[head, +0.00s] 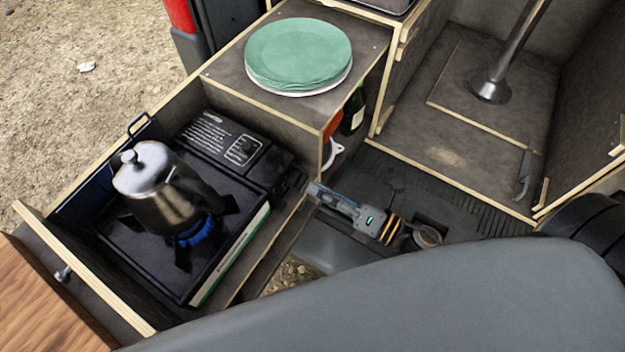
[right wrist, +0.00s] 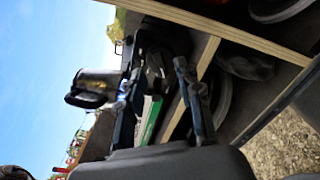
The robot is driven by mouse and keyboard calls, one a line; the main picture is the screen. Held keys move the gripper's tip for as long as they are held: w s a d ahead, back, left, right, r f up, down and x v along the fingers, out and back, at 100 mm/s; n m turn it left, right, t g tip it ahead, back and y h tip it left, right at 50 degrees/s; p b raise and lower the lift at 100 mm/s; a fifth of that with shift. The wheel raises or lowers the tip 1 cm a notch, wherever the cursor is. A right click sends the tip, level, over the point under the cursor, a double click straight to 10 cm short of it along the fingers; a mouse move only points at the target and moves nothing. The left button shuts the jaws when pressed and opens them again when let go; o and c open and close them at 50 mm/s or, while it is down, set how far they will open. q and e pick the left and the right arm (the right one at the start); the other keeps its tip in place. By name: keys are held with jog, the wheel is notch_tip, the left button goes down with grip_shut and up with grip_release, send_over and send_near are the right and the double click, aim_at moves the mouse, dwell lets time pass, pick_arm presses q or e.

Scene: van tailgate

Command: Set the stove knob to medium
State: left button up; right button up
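The black camping stove (head: 125,240) sits in a wooden pull-out drawer at the left of the head view. A blue flame (head: 197,233) burns under a metal coffee pot (head: 160,190). The dark stove knob (head: 289,183) is on the stove's right end, hard to make out and partly hidden. My right gripper (head: 313,190) is just right of it. In the right wrist view, the two fingers of my right gripper (right wrist: 158,78) are apart, with the stove's dark end between them. I cannot tell whether they touch the knob. My left gripper is not in view.
The drawer's wooden edge (head: 275,245) runs close below my right gripper. A cabinet with green plates (head: 298,52) on top stands behind it. A bottle (head: 353,108) stands in the cabinet's opening. A bare compartment floor (head: 440,150) lies to the right.

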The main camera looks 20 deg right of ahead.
aim_at(298, 180)
jog(key=shift+x, duration=1.05)
jog(key=shift+w+a, duration=0.15)
jog(key=shift+c, duration=0.6)
grip_shut()
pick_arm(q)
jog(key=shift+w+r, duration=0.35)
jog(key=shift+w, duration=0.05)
